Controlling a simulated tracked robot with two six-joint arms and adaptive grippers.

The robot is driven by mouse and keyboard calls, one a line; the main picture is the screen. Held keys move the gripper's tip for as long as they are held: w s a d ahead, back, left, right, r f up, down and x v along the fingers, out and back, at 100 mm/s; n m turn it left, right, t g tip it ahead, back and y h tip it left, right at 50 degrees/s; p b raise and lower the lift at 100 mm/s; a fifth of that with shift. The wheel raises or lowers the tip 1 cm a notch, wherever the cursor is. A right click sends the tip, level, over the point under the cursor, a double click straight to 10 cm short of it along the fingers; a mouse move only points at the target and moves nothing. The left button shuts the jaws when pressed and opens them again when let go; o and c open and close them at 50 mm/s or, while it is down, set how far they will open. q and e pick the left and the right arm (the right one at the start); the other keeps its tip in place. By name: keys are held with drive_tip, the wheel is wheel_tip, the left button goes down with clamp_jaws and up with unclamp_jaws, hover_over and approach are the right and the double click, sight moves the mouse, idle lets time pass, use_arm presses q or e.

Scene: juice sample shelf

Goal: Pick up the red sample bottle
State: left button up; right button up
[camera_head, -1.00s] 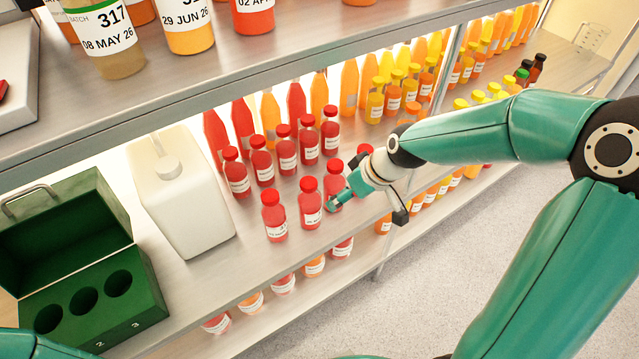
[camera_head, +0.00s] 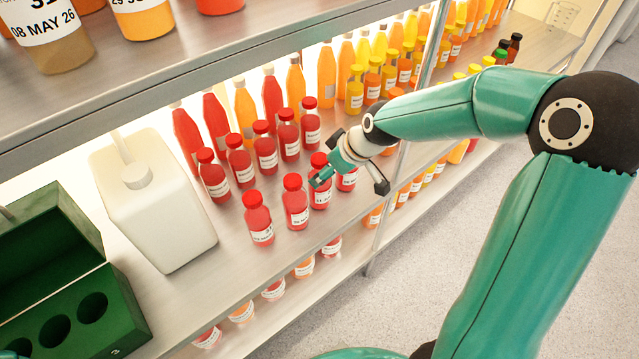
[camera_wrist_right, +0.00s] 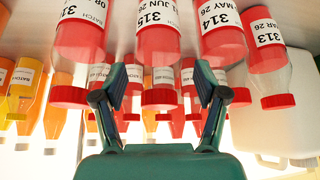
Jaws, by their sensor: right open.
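Several red sample bottles with red caps stand on the lit middle shelf (camera_head: 205,283). In the front row are a leftmost bottle (camera_head: 258,216), a second (camera_head: 295,203) and a third (camera_head: 322,196), partly hidden by my right gripper (camera_head: 327,165). In the wrist view, which is upside down, my right gripper (camera_wrist_right: 160,84) is open and empty. The red cap of bottle 315 (camera_wrist_right: 158,45) shows between its fingers; I cannot tell if they touch it. Bottle 314 (camera_wrist_right: 222,35) and bottle 313 (camera_wrist_right: 262,45) are to the right. My left gripper is not in view.
A white jug (camera_head: 155,200) and an open green box with round holes (camera_head: 120,325) stand left of the bottles. Orange and yellow bottles (camera_head: 355,95) fill the shelf to the right. The upper shelf edge (camera_head: 180,85) overhangs. Bare floor (camera_head: 410,270) lies in front.

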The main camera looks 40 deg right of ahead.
drive_tip(key=shift+x, duration=2.8)
drive_tip(key=shift+d, duration=0.1)
drive_tip(key=c, duration=1.1)
drive_tip(key=shift+c, duration=0.2)
drive_tip(key=shift+r, duration=0.15)
wheel_tip(320, 180, up, 12)
drive_tip(key=p, duration=0.3)
drive_tip(key=shift+r, duration=0.2)
drive_tip(key=shift+r+p, duration=0.5)
drive_tip(key=shift+r, duration=0.25)
drive_tip(key=shift+f, duration=0.1)
